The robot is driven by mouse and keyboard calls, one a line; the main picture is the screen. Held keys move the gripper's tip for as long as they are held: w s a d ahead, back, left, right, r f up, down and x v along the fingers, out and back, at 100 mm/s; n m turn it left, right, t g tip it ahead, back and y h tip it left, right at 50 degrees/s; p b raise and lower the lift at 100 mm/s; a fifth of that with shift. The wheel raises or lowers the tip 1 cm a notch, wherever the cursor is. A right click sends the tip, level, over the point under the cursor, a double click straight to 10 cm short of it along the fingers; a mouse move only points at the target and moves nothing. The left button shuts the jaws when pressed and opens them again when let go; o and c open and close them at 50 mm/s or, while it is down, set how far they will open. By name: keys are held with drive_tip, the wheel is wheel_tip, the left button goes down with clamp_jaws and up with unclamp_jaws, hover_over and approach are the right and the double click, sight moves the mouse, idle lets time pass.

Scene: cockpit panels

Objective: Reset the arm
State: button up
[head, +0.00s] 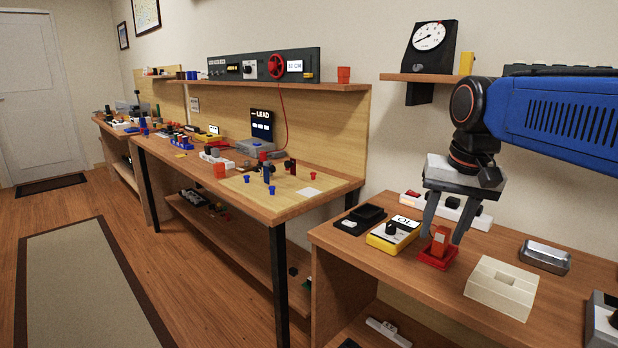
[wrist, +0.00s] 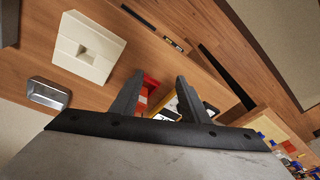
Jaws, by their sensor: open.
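My gripper (head: 442,238) hangs from my blue arm over the right-hand bench, pointing down, with its two fingers apart and nothing gripped. An orange-red upright piece on a red base (head: 435,262) shows between and below the fingertips. I cannot tell exactly how far above it the tips are. In the wrist view the two fingers of my gripper (wrist: 158,88) are spread, and the red piece (wrist: 149,84) shows between them, closer to the left finger.
A yellow meter (head: 392,236) stands left of the red base. A cream block with a recess (head: 500,290) stands to the right, with a metal tray (head: 545,256) behind it. A shelf (head: 428,78) with a dial gauge is above. A longer workbench (head: 265,207) extends left.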

drive_tip(key=s+d+f+n+t, duration=0.2)
drive_tip(key=s+f+n, duration=0.1)
drive_tip(key=s+f, duration=1.3)
drive_tip(key=shift+d+f, duration=0.15)
drive_tip(key=shift+f, duration=0.6)
